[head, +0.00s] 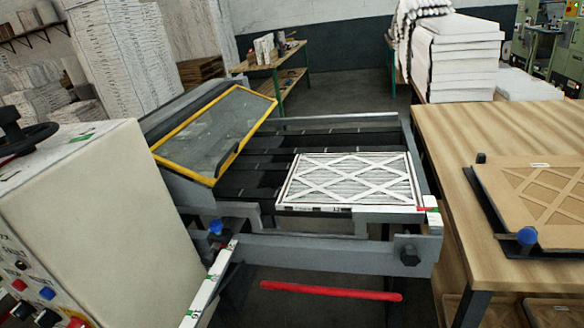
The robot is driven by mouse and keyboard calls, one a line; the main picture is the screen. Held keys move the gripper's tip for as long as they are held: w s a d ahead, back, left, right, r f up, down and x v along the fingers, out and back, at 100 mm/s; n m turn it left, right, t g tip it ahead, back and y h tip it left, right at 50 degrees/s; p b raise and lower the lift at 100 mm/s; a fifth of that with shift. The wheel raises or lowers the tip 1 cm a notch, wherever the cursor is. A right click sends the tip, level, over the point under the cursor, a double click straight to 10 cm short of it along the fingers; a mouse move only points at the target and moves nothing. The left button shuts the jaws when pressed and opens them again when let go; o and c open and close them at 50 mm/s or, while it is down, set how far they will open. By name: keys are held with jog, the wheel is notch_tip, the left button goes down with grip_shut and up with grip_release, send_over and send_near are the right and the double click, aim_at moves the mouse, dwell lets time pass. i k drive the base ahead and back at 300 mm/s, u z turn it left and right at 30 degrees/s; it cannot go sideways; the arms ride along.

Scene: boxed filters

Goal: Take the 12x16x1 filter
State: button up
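A flat white pleated filter (350,181) with a pale diamond lattice lies on the dark conveyor bed (262,142) of a machine. It sits at the bed's front right. Small print runs along its front edge; part of it looks like "12", but the full size is too small to read. Its top face is uncovered. I cannot see my gripper in this view, so its state and its distance from the filter do not show.
A yellow-framed clear cover (215,133) slopes up left of the filter. A control cabinet (95,215) fills the left front. A wooden table (480,130) stands right, with a brown lattice frame (545,192) on it. A grey rail (330,252) and red bar (330,291) are in front.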

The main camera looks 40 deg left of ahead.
aim_at(327, 182)
jog(key=u, duration=0.4)
jog(key=i, duration=0.95)
jog(key=u, duration=0.5)
